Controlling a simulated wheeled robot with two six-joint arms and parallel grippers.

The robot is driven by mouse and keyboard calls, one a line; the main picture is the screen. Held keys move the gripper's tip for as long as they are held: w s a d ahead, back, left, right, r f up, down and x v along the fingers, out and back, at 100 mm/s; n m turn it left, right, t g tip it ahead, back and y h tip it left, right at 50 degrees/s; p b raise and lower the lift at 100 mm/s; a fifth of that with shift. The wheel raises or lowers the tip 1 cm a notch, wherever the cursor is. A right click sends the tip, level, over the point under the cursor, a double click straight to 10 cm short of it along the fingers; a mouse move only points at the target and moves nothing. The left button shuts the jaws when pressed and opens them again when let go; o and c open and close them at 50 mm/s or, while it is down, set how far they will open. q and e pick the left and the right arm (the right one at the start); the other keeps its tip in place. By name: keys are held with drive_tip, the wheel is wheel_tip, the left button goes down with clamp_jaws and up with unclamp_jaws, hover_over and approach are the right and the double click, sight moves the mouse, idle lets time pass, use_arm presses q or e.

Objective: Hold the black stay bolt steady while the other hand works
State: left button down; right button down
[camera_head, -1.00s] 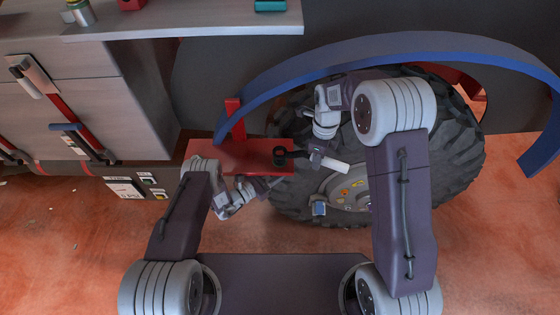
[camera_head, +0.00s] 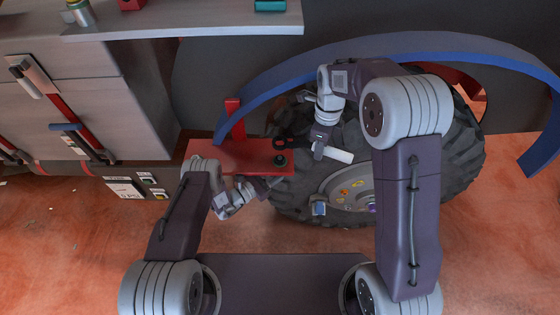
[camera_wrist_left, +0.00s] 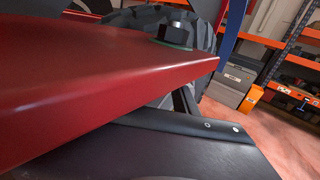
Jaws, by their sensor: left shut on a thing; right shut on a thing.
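The black stay bolt (camera_head: 280,160) stands upright through the red plate (camera_head: 235,150) near its right end. In the left wrist view the bolt's dark hex head (camera_wrist_left: 175,28) sits on a greenish washer above the plate (camera_wrist_left: 110,85). My left gripper (camera_head: 268,182) is shut under the plate, below the bolt; its fingertips and grip are hidden there. My right gripper (camera_head: 318,150) is shut on a tool with a white handle (camera_head: 338,155) and a black, partly red head (camera_head: 284,142). The tool head is just behind the bolt in the picture and appears clear of it.
A large black tyre (camera_head: 455,150) with a grey hub stands right of the plate. A blue curved fender (camera_head: 400,43) arches over it. A grey cabinet (camera_head: 150,85) stands at left under a worktop (camera_head: 200,18). Open reddish floor (camera_head: 80,250) lies at front left.

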sight(338, 151)
use_arm(q)
drive_tip(key=c, duration=0.9)
unclamp_jaws()
drive_tip(key=shift+a, duration=0.1)
use_arm(e)
drive_tip(key=shift+s+d+b, duration=0.25)
drive_tip(key=shift+s+d, duration=0.1)
drive_tip(key=shift+d, duration=0.35)
drive_tip(key=shift+s+d+b, duration=0.3)
drive_tip(key=shift+d, duration=0.45)
drive_tip(key=shift+s+d+b, duration=0.25)
drive_tip(key=shift+s+d, duration=0.1)
drive_tip(key=shift+d, duration=0.35)
drive_tip(key=shift+s+d, duration=0.1)
drive_tip(key=shift+d, duration=0.05)
use_arm(q)
drive_tip(key=v, duration=0.4)
drive_tip(key=r+v, duration=0.1)
drive_tip(key=v, duration=0.6)
drive_tip(key=shift+s+a+r, duration=0.25)
drive_tip(key=shift+s, duration=0.1)
